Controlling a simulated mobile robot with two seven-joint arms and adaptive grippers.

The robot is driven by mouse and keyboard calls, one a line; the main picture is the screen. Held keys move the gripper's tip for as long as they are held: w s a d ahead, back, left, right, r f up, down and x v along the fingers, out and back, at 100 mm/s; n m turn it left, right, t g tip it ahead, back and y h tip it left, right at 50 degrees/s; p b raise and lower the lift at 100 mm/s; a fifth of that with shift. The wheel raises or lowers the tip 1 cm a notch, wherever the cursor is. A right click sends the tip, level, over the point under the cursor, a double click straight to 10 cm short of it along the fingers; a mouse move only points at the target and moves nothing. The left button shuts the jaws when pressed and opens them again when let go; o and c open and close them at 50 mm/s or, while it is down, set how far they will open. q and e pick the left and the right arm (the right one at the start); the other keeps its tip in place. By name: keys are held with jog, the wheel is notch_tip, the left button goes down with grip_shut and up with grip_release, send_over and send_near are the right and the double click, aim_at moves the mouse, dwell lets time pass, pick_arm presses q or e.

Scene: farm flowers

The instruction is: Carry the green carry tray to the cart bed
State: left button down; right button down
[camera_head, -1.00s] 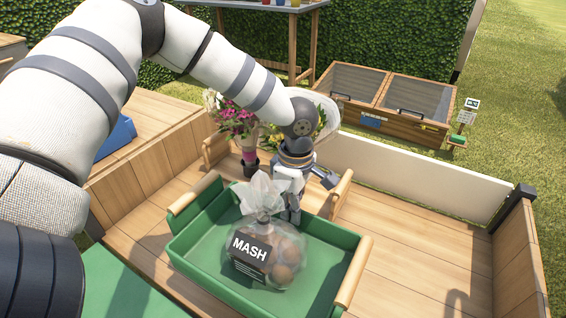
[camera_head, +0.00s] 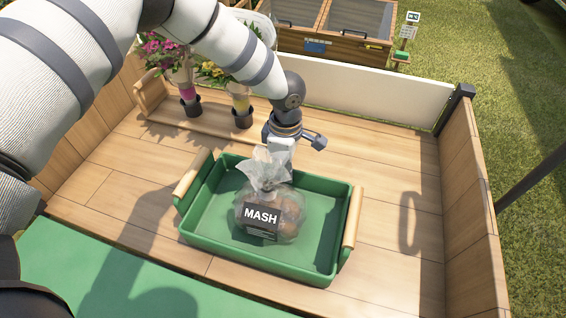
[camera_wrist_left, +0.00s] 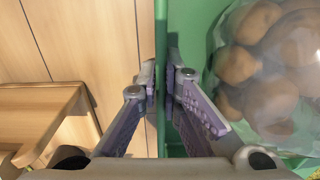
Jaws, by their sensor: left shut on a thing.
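The green carry tray (camera_head: 198,213) has wooden handles at its left and right ends and is over the plank floor of the cart bed (camera_head: 395,215). It looks level and low; I cannot tell whether it touches the planks. A clear bag labelled MASH (camera_head: 283,216), with round brown things inside, sits in the tray. My left gripper (camera_head: 279,160) is shut on the tray's far wall, behind the bag. The left wrist view shows its fingers (camera_wrist_left: 161,85) on either side of the green wall. The bag's top hides part of the fingertips. My right gripper is not in view.
A wooden carrier (camera_head: 150,96) with flowers in dark pots (camera_head: 242,118) stands at the back left of the bed. A white board (camera_head: 370,95) closes the back, and a wooden side wall (camera_head: 472,190) the right. Bare planks lie right of the tray. A green surface (camera_head: 110,275) is at front left.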

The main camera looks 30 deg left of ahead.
pick_arm(q)
jog(key=c, duration=1.8)
grip_release()
jog(key=shift+f, duration=0.1)
